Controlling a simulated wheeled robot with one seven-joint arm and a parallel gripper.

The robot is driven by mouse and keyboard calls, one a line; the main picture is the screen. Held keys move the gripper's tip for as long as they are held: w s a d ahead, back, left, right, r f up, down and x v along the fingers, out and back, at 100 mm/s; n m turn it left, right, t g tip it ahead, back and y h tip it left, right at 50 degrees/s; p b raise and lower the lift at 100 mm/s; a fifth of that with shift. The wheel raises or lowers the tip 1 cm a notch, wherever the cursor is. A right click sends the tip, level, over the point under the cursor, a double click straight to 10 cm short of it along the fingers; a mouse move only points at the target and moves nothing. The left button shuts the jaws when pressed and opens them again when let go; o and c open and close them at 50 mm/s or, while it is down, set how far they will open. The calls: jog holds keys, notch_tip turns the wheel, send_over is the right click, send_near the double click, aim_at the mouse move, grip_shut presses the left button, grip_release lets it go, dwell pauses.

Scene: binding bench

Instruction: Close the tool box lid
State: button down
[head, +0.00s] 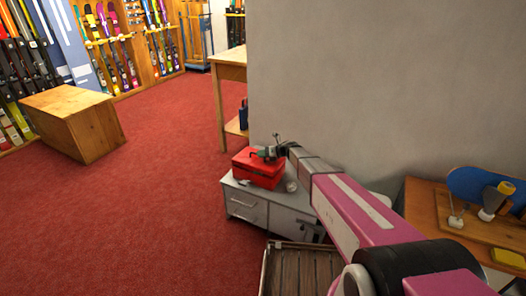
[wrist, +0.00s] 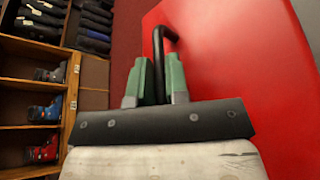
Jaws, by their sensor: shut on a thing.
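The red tool box (head: 258,170) stands on a grey drawer cabinet against the wall. Its red surface fills much of the right side of the wrist view (wrist: 230,75). My gripper (head: 265,154) is at the top of the box, its jaws partly hiding it. In the wrist view, the green fingers (wrist: 158,78) are closed around a bent black handle (wrist: 159,42) beside the red surface. The lid looks down or nearly down, but I cannot tell whether it is fully shut.
The grey cabinet (head: 246,208) has a small white roll (head: 291,186) on top. A wooden bench (head: 425,205) with a blue board (head: 480,188) is at the right. A slatted wooden piece (head: 300,270) is in front. Red carpet is free at the left.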

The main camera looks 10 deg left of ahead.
jog(key=shift+s+a+f+n+t+h, duration=0.1)
jog(key=shift+s+f+n+t+h, duration=0.25)
jog(key=shift+f, duration=0.3)
jog(key=c, duration=1.2)
grip_release()
jog(key=shift+o, duration=0.2)
jog(key=v, duration=1.1)
jog(key=shift+w, duration=0.1)
